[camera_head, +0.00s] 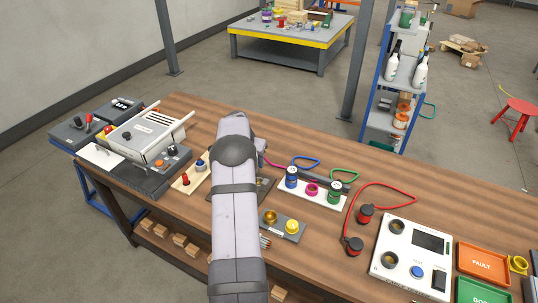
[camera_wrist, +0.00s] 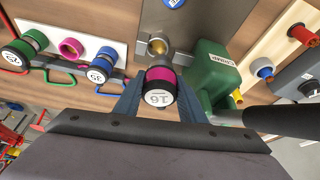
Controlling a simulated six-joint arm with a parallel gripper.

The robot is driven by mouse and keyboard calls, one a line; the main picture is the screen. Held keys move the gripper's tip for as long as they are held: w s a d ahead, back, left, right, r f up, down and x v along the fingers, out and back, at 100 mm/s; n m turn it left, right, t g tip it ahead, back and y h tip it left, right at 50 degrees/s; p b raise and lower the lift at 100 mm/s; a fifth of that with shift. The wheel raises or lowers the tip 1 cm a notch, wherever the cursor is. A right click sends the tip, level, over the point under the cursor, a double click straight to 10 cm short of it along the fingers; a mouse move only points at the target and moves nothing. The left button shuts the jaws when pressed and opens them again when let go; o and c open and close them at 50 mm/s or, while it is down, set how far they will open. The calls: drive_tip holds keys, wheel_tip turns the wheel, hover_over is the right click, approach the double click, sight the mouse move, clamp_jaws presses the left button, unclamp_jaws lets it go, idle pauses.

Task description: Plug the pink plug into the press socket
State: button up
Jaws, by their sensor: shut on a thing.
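The pink plug (camera_wrist: 160,75), dark-bodied with a pink band and a white numbered end, is between the two fingers of my gripper (camera_wrist: 158,90), which is shut on it. A brass-lined socket (camera_wrist: 157,46) in a grey mount is just beyond the plug in the wrist view; the plug's front end points at it. I cannot tell whether they touch, or whether this is the press socket, as no label on it is readable. A green labelled block (camera_wrist: 214,70) stands close to the right of the plug. In the head view my arm hides the gripper, plug and socket.
A white rack (camera_head: 312,192) holds a blue plug (camera_head: 291,177), an empty pink ring (camera_head: 312,190) and a green plug (camera_head: 334,191). Red-cabled plugs (camera_head: 353,246) and a white box (camera_head: 410,250) stand to the right.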

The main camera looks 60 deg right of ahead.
drive_tip(key=shift+d+f+m, duration=0.1)
drive_tip(key=shift+d+m, duration=0.15)
drive_tip(key=shift+m, duration=0.05)
drive_tip(key=shift+s+d+r+m+g, duration=0.2)
drive_tip(key=shift+d+r+m+g, duration=0.15)
drive_tip(key=shift+m, duration=0.25)
drive_tip(key=shift+s+d+r+m+g, duration=0.1)
drive_tip(key=shift+m+g, duration=0.1)
drive_tip(key=shift+m, duration=0.3)
drive_tip(key=shift+s+d+m+g, duration=0.1)
drive_tip(key=shift+m+g, duration=0.05)
drive_tip(key=shift+m, duration=0.35)
drive_tip(key=shift+f+b, duration=1.45)
drive_tip(key=shift+f, duration=1.35)
drive_tip(key=shift+r, duration=0.1)
drive_tip(key=shift+b, duration=0.4)
drive_tip(key=shift+f+b, duration=1.55)
drive_tip(key=shift+f, duration=0.3)
